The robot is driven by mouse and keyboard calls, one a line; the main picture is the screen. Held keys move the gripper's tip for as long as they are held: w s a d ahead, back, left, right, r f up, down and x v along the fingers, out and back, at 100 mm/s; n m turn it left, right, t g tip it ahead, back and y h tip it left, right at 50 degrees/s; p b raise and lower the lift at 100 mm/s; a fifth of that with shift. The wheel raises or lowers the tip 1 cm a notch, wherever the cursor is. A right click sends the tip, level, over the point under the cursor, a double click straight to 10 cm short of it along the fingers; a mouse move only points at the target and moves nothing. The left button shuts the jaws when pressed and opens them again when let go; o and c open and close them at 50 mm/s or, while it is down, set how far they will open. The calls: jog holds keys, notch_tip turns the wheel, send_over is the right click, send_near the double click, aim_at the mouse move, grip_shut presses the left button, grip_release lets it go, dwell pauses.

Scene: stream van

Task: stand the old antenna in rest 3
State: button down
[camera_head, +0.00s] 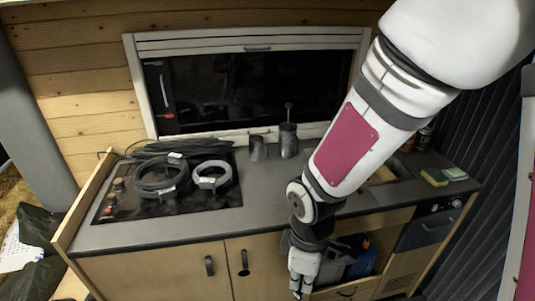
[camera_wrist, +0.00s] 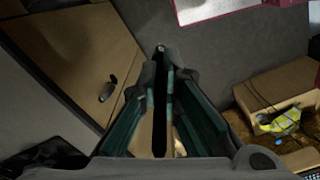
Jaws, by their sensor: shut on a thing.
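My gripper (camera_head: 303,272) hangs low in front of the counter, beside the open compartment. In the wrist view, my gripper (camera_wrist: 161,80) is shut on a thin dark rod (camera_wrist: 160,50), which looks like the antenna. Its pale tip shows between the fingers; most of its length is hidden, and I cannot make it out in the head view. Two dark grey cups stand at the back of the counter: an empty-looking one (camera_head: 257,149) and one with a thin rod standing in it (camera_head: 288,143). No rest number is readable.
Coiled cables (camera_head: 160,176) lie on the dark hob at left, with a smaller grey coil (camera_head: 212,176) beside them. Sponges (camera_head: 434,177) lie at the right. The open compartment holds a grey bin (camera_head: 331,268) and a blue item (camera_head: 362,254). The counter's front middle (camera_head: 245,212) is clear.

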jog(key=w+d+f+m, duration=0.1)
jog(key=w+d+m, duration=0.3)
jog(key=w, duration=0.4)
jog(key=w+d+f+m+b, duration=0.1)
jog(key=w+d+m, duration=0.3)
jog(key=w, duration=0.5)
jog(key=w+d+f+m, duration=0.2)
jog(key=w+d+m, duration=0.2)
jog(key=w+m, duration=0.2)
jog(key=w, duration=0.2)
jog(key=shift+w, duration=0.4)
jog(key=shift+s+r, duration=0.1)
